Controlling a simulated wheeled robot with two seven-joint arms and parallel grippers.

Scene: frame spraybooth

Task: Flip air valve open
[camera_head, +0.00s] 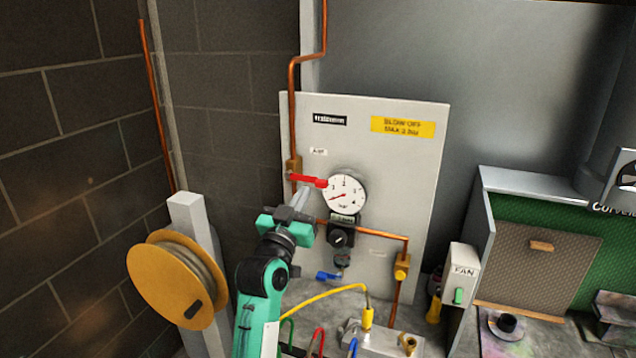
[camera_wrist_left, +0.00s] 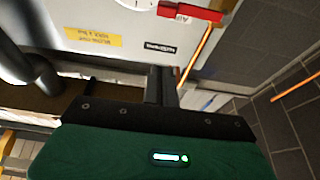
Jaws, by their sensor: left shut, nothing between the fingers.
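The air valve has a brass body (camera_head: 292,170) on the vertical copper pipe at the left of the grey panel (camera_head: 400,160). Its red lever (camera_head: 308,181) points right, across the pipe, with its end by the pressure gauge (camera_head: 344,194). My left gripper (camera_head: 303,193) is shut and empty, with its fingertips just below the lever. I cannot tell whether they touch it. In the left wrist view the red lever (camera_wrist_left: 190,12) is at the top edge, and the shut fingers (camera_wrist_left: 162,75) show apart from it in the picture. My right gripper is not in view.
Below the gauge are a black regulator knob (camera_head: 341,237) and a blue-handled valve (camera_head: 328,275). A hose reel (camera_head: 175,280) stands left, a fan switch box (camera_head: 461,275) right.

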